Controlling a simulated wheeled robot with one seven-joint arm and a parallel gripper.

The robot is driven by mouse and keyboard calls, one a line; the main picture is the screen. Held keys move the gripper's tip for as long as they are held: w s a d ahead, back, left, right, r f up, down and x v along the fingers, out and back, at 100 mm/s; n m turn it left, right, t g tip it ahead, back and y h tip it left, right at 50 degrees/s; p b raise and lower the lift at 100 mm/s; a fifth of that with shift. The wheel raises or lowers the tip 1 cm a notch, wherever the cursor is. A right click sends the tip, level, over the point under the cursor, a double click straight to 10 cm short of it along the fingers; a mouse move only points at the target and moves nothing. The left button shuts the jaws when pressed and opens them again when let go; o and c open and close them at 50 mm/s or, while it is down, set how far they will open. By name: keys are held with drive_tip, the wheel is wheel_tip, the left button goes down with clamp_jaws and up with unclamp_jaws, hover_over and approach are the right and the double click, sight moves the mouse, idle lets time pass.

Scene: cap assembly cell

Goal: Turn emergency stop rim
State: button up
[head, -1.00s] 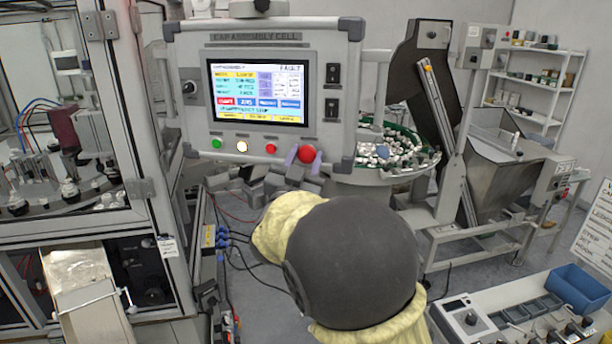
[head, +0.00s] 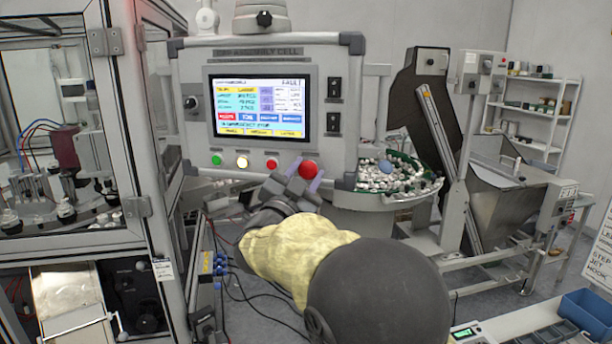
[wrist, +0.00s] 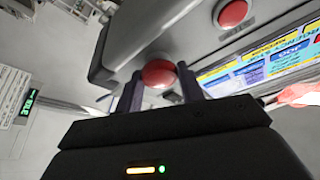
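The emergency stop (head: 308,169) is a large red mushroom button at the lower right of the control panel (head: 347,110). In the wrist view the red button (wrist: 159,73) sits between the two fingertips of my gripper (wrist: 160,88). The fingers are apart, one on each side of the button. I cannot tell whether they touch its rim. In the head view my gripper (head: 304,177) reaches up to the button from below, and my arm hides part of it. The panel screen (head: 258,106) reads FAULT.
A smaller red button (head: 271,163), a lit white button (head: 242,162) and a green button (head: 217,160) lie left of the stop. A bowl feeder (head: 400,200) stands behind at right. A glass-doored machine (head: 75,232) stands at left.

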drive_tip(key=o, duration=0.4)
drive_tip(key=shift+w+r, duration=0.1)
drive_tip(key=shift+o, duration=0.2)
drive_tip(key=shift+s+a+f, duration=0.1)
drive_tip(key=shift+s+f, duration=0.1)
drive_tip(key=shift+s, duration=0.05)
drive_tip(key=b+v, duration=0.6)
drive_tip(key=v, duration=1)
drive_tip(key=shift+s+a, duration=0.2)
drive_tip(key=shift+s, duration=0.15)
